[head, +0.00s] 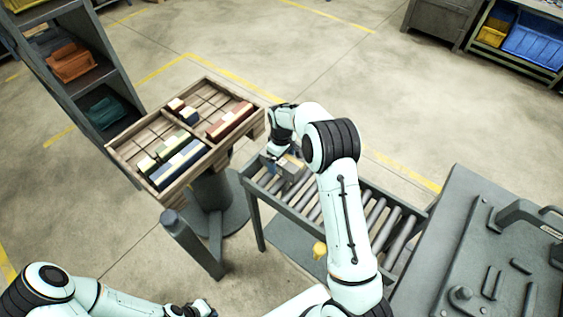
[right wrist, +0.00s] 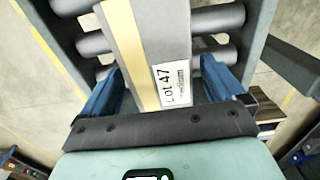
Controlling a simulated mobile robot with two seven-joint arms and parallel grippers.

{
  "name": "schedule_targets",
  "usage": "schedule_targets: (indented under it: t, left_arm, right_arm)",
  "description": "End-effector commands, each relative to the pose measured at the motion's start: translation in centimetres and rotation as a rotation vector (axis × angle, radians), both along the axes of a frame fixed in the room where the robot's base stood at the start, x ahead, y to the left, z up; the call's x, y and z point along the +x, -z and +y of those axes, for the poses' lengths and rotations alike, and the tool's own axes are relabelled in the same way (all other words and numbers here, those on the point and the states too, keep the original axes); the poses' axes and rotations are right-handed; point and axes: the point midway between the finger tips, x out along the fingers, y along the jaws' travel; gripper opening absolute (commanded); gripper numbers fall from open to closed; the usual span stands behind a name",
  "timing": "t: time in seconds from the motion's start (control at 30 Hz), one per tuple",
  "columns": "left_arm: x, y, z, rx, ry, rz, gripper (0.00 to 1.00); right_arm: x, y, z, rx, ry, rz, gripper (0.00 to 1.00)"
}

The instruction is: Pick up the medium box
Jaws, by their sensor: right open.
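The medium box (right wrist: 150,40) is grey with a yellow stripe and a white label reading "Lot 47" with smaller print below. It lies on the roller conveyor (head: 385,215), and in the head view the box (head: 292,171) is partly hidden by my right gripper (head: 277,152). In the right wrist view my right gripper (right wrist: 165,88) is open, with one blue finger on each side of the box. A gap shows beside the box on at least the left side. My left gripper (head: 197,310) is at the bottom edge of the head view, away from the box; its jaws are unclear.
A wooden divided tray (head: 140,128) with several coloured boxes stands on a pedestal left of the conveyor. A shelf (head: 85,75) with bins is at the upper left. A grey worktable (head: 425,285) stands at right. Open floor lies behind the conveyor.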

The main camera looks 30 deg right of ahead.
Motion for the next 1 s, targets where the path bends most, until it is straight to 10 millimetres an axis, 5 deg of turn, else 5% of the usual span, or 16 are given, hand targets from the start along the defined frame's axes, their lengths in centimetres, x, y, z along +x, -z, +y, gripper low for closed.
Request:
schedule_targets:
  t: [0.3,0.57,1.0]
  left_arm:
    - [0.0,0.0,0.0,0.0,0.0,0.0,0.0]
    - [0.0,0.0,0.0,0.0,0.0,0.0,0.0]
    - [0.0,0.0,0.0,0.0,0.0,0.0,0.0]
  right_arm:
    - [-0.1,0.8,0.0,0.0,0.0,0.0,0.96]
    - [0.0,0.8,0.0,0.0,-0.001,-0.001,0.14]
    - [0.2,-0.4,0.0,0.0,-0.001,-0.009,0.13]
